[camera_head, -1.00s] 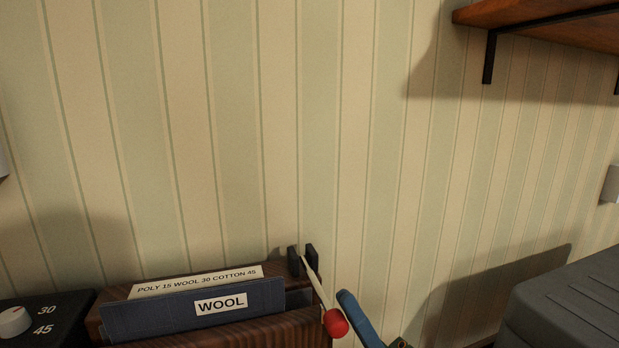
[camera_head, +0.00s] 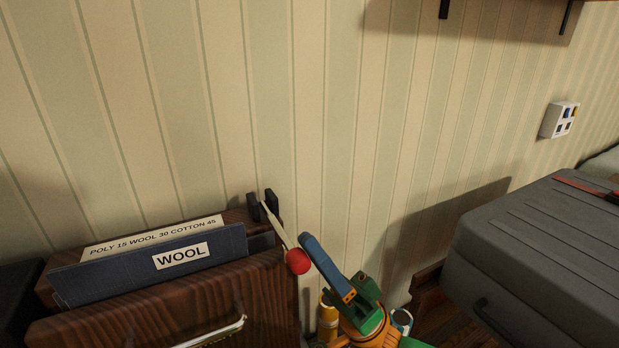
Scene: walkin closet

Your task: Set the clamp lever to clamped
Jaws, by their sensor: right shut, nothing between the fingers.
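The clamp lever is a pale tapered rod (camera_head: 276,225) with a red ball knob (camera_head: 298,261) at its lower end. It runs from a dark bracket (camera_head: 262,205) at the back right corner of a dark wooden box (camera_head: 190,302), tilted down toward me. My right gripper (camera_head: 308,242) is shut and empty, its blue fingers pointing up and left. The fingertips are right beside the red knob; I cannot tell whether they touch it. My left gripper is not in view.
A blue WOOL card (camera_head: 120,273) and a white label card (camera_head: 152,238) stand in the box. A grey case (camera_head: 545,255) is at the right. A white panel (camera_head: 559,120) is on the striped wall. A yellow-topped item (camera_head: 327,318) is below the gripper.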

